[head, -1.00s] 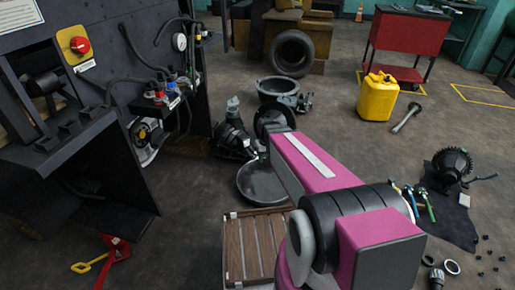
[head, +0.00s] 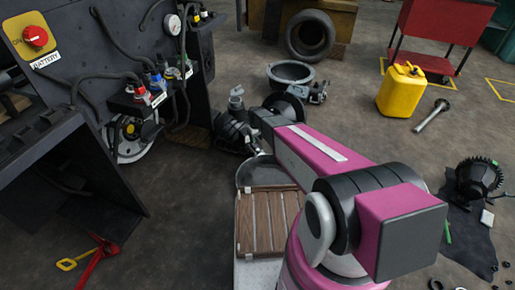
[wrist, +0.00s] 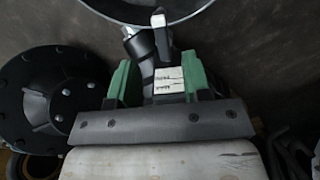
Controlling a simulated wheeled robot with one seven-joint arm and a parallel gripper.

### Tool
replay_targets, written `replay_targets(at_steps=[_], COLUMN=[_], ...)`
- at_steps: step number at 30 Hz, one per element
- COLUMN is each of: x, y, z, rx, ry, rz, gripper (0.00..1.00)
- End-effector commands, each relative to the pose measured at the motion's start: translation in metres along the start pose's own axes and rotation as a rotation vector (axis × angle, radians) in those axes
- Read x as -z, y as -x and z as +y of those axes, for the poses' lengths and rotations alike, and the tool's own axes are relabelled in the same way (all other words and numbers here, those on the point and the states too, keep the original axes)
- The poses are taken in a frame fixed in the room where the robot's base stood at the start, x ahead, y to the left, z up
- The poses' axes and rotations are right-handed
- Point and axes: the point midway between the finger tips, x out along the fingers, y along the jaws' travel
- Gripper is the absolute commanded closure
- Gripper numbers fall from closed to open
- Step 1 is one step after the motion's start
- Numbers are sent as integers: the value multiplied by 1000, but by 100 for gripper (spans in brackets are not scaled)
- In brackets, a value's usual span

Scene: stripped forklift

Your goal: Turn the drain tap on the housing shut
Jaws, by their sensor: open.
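The dark housing (head: 232,130) lies on the floor beyond my arm in the head view, partly hidden by it. My gripper (wrist: 160,78) has two green-padded fingers, open, one on each side of the label plate. I cannot tell whether either finger touches anything. The fingers are hard to make out in the head view.
A round metal pan (wrist: 150,14) lies beyond the tap; a black bolted disc (wrist: 50,100) is at left. A slatted wooden crate (head: 268,225) stands near my arm. A dark machine (head: 130,80) is at left. Open floor (head: 370,140) lies right, before a yellow can (head: 402,92).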

Motion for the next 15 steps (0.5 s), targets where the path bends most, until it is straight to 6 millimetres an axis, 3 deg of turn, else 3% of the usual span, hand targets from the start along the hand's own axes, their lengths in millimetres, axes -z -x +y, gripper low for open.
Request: replay_targets(at_steps=[9, 15], x=[1, 1], y=[-58, -81], z=[1, 1], rx=[0, 0], ry=[-1, -2], rz=[-1, 0], gripper=[55, 55])
